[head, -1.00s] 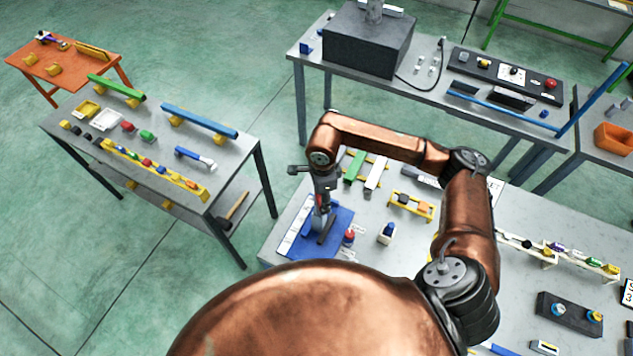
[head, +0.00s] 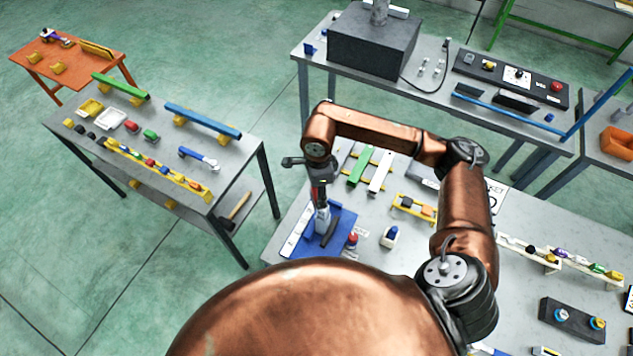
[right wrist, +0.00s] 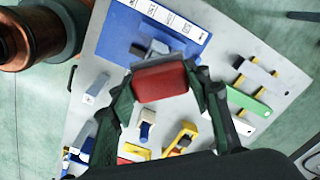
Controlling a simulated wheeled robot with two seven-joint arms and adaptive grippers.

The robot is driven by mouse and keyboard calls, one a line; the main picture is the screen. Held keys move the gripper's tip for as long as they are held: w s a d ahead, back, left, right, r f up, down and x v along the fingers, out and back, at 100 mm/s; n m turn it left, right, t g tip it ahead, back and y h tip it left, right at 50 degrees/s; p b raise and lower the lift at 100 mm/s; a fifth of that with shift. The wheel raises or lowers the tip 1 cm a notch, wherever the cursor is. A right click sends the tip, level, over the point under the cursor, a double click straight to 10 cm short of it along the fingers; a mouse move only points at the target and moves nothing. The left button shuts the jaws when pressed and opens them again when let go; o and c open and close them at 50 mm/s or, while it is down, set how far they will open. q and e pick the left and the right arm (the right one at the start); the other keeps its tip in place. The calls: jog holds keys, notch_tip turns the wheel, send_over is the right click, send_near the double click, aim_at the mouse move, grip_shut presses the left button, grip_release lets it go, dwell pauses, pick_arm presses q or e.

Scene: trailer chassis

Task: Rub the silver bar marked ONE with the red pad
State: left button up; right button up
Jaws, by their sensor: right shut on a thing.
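My right gripper (right wrist: 158,88) is shut on the red pad (right wrist: 160,80), with one dark finger on each side. In the head view this gripper (head: 321,203) hangs over the blue board (head: 345,222), where a grey block (right wrist: 156,48) sits just beyond the pad; I cannot tell if they touch. A pale silver bar (head: 380,172) lies on the rack beside a green bar (head: 358,168), right of the gripper. Another greyish bar is partly hidden by my arm. No ONE marking is legible. My left gripper is not in view.
A red-topped bottle (head: 352,241) and a small white-and-blue block (head: 390,236) stand right of the gripper. A yellow rack (head: 413,208) is farther right. The side table (head: 225,155) at left holds several parts, with open floor between the tables.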

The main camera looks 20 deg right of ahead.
jog(key=shift+r, duration=0.9)
jog(key=shift+w+r+p, duration=0.15)
jog(key=shift+r+p, duration=0.3)
jog(key=shift+r, duration=1)
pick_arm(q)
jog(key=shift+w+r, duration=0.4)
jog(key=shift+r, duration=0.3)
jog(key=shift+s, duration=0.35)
